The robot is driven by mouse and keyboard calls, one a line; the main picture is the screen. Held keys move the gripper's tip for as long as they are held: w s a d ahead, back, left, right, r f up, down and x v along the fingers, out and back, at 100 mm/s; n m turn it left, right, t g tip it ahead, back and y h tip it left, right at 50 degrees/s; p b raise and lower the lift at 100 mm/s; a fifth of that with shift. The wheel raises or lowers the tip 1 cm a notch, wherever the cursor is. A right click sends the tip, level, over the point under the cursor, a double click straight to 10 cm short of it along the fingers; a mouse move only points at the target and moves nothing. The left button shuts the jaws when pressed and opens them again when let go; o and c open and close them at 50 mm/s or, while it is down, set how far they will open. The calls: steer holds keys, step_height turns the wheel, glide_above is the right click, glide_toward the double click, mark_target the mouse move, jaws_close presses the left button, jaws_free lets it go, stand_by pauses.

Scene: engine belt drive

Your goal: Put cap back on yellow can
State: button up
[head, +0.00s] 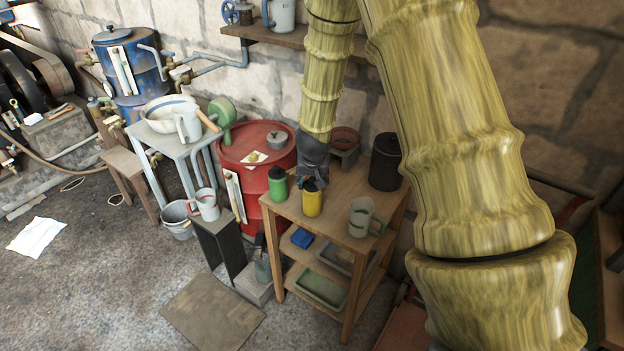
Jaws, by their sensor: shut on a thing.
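The yellow can (312,204) stands upright on the wooden table (335,231), near its front edge. A dark cap (310,185) shows at the top of the can. My gripper (311,177) points down right above the can and is shut on the cap. The cap is at the can's mouth, but I cannot tell whether it is seated or just above it. The fingers partly hide it.
A green can (278,190) with a dark top stands close to the left. A grey mug (361,217) stands to the right, and a black canister (385,162) behind. A red drum (258,150) stands beside the table. The tabletop between mug and canister is clear.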

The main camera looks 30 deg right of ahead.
steer(key=shift+f, duration=0.25)
steer(key=o, duration=0.8)
steer(key=v, duration=1.2)
